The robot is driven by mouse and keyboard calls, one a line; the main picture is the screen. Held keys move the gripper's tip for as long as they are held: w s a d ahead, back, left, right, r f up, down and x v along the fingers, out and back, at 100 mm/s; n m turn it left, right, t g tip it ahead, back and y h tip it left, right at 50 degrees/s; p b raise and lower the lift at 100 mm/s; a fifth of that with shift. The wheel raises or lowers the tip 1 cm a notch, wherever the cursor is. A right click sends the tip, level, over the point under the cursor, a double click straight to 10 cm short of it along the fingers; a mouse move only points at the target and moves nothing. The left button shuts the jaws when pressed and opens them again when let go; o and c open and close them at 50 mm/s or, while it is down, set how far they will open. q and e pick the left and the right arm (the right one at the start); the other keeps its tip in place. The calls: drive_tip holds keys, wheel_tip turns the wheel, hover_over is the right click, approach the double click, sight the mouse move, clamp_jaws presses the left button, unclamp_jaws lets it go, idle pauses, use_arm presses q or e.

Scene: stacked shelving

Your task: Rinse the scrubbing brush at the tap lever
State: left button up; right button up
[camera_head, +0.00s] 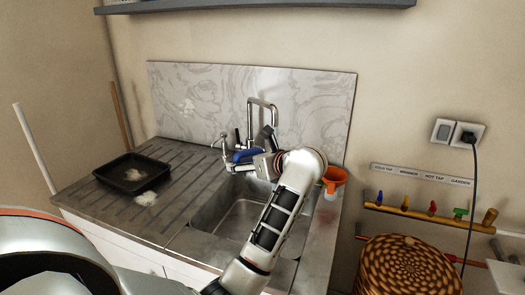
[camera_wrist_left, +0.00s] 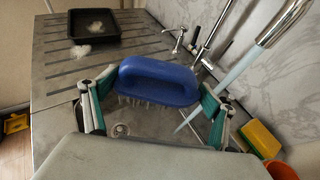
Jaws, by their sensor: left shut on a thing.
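My left gripper (camera_head: 257,160) is above the sink, shut on the blue scrubbing brush (camera_head: 243,155). In the left wrist view the brush (camera_wrist_left: 158,80) sits between the two green-padded fingers (camera_wrist_left: 155,97), bristles down over the basin. The chrome tap (camera_head: 262,104) rises behind the sink. A pale blue streak (camera_wrist_left: 240,68), which looks like running water, falls from its spout in the wrist view. It passes beside the brush and partly behind a finger; I cannot tell whether it touches the bristles. A dark lever (camera_head: 237,138) shows near the tap's base. My right gripper is not in view.
A black tray (camera_head: 131,174) and a white clump (camera_head: 145,198) lie on the ribbed drainer at left. An orange funnel-like cup (camera_head: 334,179) stands right of the sink. A yellow-green sponge (camera_wrist_left: 260,140) is near the wall. Coloured valves (camera_head: 432,209) and a basket (camera_head: 408,265) are at right.

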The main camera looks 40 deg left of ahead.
sight(243, 157)
use_arm(q)
drive_tip(key=shift+s+d+r+p, duration=0.1)
drive_tip(key=shift+s+r+p, duration=0.6)
drive_tip(key=shift+p, duration=0.05)
drive_tip(key=shift+s+d+r+p, duration=0.1)
drive_tip(key=shift+s+r+p, duration=0.85)
drive_tip(key=shift+s, duration=0.2)
drive_tip(key=shift+s+r+p, duration=0.35)
drive_tip(key=shift+s, duration=0.3)
drive_tip(key=shift+d, duration=0.1)
